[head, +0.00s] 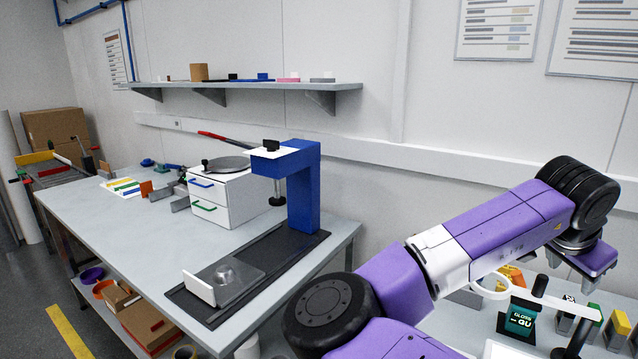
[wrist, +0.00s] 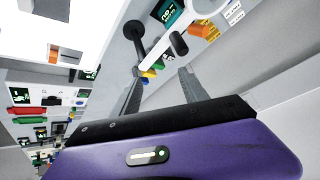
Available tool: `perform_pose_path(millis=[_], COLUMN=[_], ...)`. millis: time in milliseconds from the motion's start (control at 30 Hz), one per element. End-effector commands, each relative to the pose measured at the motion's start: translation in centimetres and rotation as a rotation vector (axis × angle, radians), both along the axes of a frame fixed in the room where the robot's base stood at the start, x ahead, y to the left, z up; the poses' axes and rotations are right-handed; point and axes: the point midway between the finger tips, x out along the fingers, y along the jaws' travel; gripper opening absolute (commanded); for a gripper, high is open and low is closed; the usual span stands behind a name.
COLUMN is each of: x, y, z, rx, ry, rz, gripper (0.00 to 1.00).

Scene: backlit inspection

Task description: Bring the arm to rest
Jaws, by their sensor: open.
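My purple and white arm reaches across the right of the head view, bent, with its wrist above the right-hand bench. My gripper (wrist: 162,72) shows in the wrist view with its two grey fingers spread apart and nothing between them.
Below the wrist stand a white ring on a dark stand (head: 490,287), a dark green labelled box (head: 520,317) and several coloured holders (head: 615,328). A blue fixture (head: 304,195) stands on the grey left bench (head: 110,220). A wall shelf (head: 245,88) runs behind.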

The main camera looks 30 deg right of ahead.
Motion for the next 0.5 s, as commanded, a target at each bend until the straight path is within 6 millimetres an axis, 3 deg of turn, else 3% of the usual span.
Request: perform_pose_path(millis=[100,267,367,500], x=[-0.7,-0.5,0.4,2.8], y=[-2.7,-4.8,-4.9,-3.4], z=[3.3,8.5,12.0,16.0], rx=[-0.213,-0.510,-0.708,-0.958], ry=[0.042,0.102,0.142,0.179], rz=[0.001,0.032,0.075,0.164], gripper=[0.52,0.52,0.52,0.52])
